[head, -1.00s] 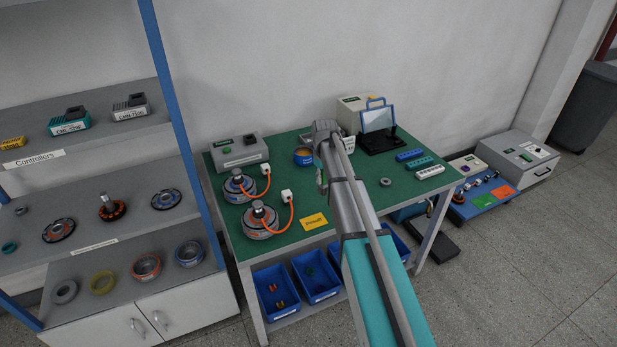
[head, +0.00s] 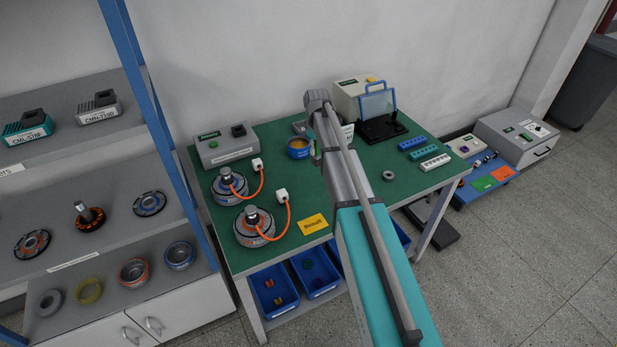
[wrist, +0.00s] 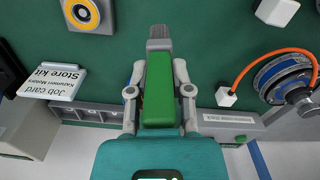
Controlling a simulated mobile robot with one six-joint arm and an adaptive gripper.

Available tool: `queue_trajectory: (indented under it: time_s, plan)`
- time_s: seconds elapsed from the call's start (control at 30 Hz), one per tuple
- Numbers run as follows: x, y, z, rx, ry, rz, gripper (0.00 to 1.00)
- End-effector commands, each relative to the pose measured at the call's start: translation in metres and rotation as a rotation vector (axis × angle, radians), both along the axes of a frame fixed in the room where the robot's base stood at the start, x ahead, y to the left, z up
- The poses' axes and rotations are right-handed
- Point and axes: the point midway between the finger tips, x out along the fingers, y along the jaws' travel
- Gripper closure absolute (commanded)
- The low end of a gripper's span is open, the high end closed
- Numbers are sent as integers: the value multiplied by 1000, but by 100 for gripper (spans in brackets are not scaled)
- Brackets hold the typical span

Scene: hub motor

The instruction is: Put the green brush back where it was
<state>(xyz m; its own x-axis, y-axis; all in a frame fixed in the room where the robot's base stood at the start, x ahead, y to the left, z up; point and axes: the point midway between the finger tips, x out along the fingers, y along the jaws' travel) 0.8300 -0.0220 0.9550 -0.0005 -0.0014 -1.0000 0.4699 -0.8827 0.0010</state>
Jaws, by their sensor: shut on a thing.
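The green brush (wrist: 158,85) shows in the wrist view, with a green handle and a grey bristle end pointing to the top of the picture. My gripper (wrist: 159,92) is shut on its handle, one finger on each side. The brush is over the green table top; I cannot tell its height. A grey compartment tray (wrist: 92,113) lies below and left of the brush in the wrist view. It is partly seen behind the blue cup in the head view (head: 300,127).
The green table (head: 370,205) also holds two wheel motors (head: 230,186) with orange cables, a blue cup (head: 299,147), a grey controller box (head: 225,147) and connector strips (head: 425,154). A job card stand (wrist: 70,82) is left of the brush in the wrist view. Free room lies front right.

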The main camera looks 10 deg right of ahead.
Motion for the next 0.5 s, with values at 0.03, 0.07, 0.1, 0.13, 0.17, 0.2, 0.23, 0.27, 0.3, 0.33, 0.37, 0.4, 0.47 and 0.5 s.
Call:
queue_trajectory:
  time_s: [0.03,0.07,0.1,0.13,0.17,0.2,0.23,0.27,0.3,0.33,0.37,0.4,0.47,0.5]
  plan:
    - [0,3,0,0,0,4,100]
    - [0,4,0,0,0,6,100]
    - [0,6,0,0,0,9,100]
    - [0,8,0,0,0,11,100]
    - [0,9,0,0,0,12,100]
    - [0,11,0,0,0,15,100]
    - [0,12,0,0,0,16,100]
    - [0,13,0,0,0,18,100]
    - [0,14,0,0,0,19,100]
    - [0,15,0,0,0,20,100]
    - [0,16,0,0,0,21,100]
    - [0,17,0,0,0,23,100]
    - [-1,17,1,0,0,23,100]
    - [-3,17,2,0,0,22,100]
